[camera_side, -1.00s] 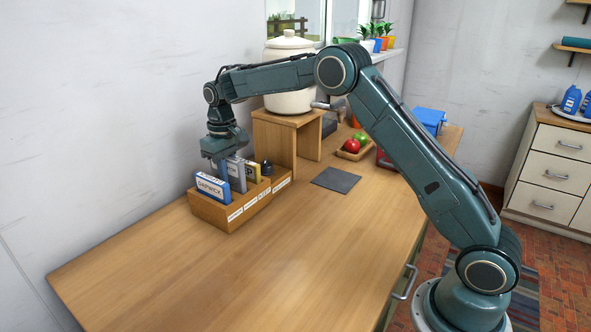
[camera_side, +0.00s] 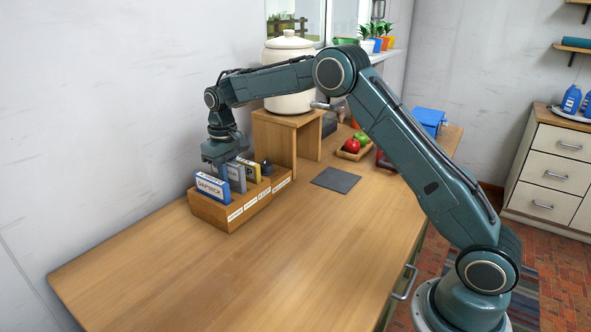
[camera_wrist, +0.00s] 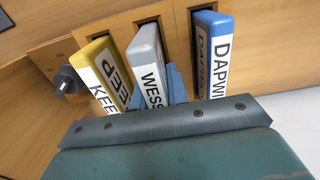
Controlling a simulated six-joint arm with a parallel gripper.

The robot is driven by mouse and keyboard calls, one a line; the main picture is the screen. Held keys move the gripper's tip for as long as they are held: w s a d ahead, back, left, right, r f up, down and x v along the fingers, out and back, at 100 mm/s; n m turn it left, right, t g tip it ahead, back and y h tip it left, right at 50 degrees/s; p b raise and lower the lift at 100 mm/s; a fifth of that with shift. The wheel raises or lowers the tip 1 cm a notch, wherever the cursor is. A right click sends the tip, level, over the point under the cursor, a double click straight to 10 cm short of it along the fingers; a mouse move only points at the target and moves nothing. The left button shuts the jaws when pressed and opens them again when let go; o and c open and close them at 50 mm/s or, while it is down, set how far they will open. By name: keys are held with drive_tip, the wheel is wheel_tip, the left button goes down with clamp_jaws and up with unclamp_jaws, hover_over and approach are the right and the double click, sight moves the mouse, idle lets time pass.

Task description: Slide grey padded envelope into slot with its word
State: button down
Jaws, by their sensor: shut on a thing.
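The grey padded envelope (camera_side: 237,178) stands upright in the wooden slotted rack (camera_side: 221,215), between a blue-edged item and a yellow one. In the wrist view the grey envelope (camera_wrist: 147,68) shows a white label starting "WESS"; the rest is hidden. My gripper (camera_side: 226,168) is shut on its top edge, just above the rack. A blue-grey finger shows beside the envelope in the wrist view. The envelope's lower part is hidden inside the rack. White labels line the rack's front, too small to read.
The blue item (camera_side: 212,188), its label starting "DAPWI", and the yellow item (camera_side: 251,171), labelled "KEEP" or similar, stand close on either side. A dark knobbed object (camera_side: 266,168) sits at the rack's far end. A dark mat (camera_side: 336,180) lies right; the front tabletop is clear.

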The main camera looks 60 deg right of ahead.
idle(0.3)
drive_tip(key=shift+r, duration=1)
drive_tip(key=shift+f, duration=1)
idle(1.7)
drive_tip(key=shift+r, duration=1.05)
drive_tip(key=shift+r, duration=0.5)
drive_tip(key=shift+f, duration=1.05)
idle(1.4)
